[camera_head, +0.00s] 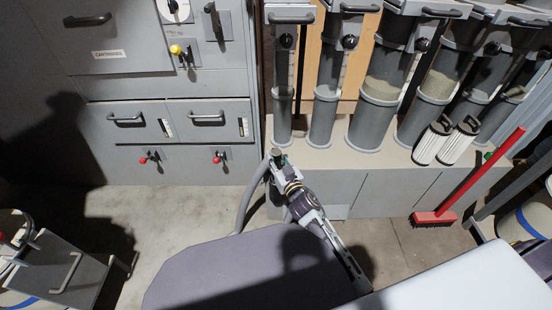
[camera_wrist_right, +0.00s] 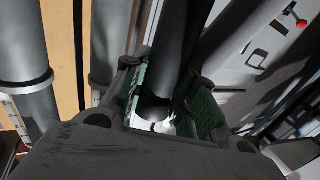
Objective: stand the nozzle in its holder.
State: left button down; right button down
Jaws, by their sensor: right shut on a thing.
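My right gripper (camera_head: 281,165) is at the front of the pale ledge below the tall grey cylinders. It is shut on the nozzle, a dark tube (camera_wrist_right: 182,50) that stands between its green-padded fingers in the right wrist view. In the head view only a small dark end of the nozzle shows at the gripper. A grey hose (camera_head: 246,203) curves down from there toward the floor. I cannot make out the nozzle's holder for sure. My left gripper is not in view.
Several grey cylinders (camera_head: 323,120) stand on the ledge (camera_head: 310,158). Grey cabinets with drawers (camera_head: 208,113) are at the left. Two white filter cartridges (camera_head: 458,143) and a red broom (camera_head: 470,185) lean at the right. Floor (camera_head: 180,212) shows clear before the cabinets.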

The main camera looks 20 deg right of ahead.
jog(key=shift+f, duration=0.15)
dwell(0.6)
dwell(0.7)
jog(key=c, duration=1.1)
grip_release()
jog(key=shift+o, duration=0.2)
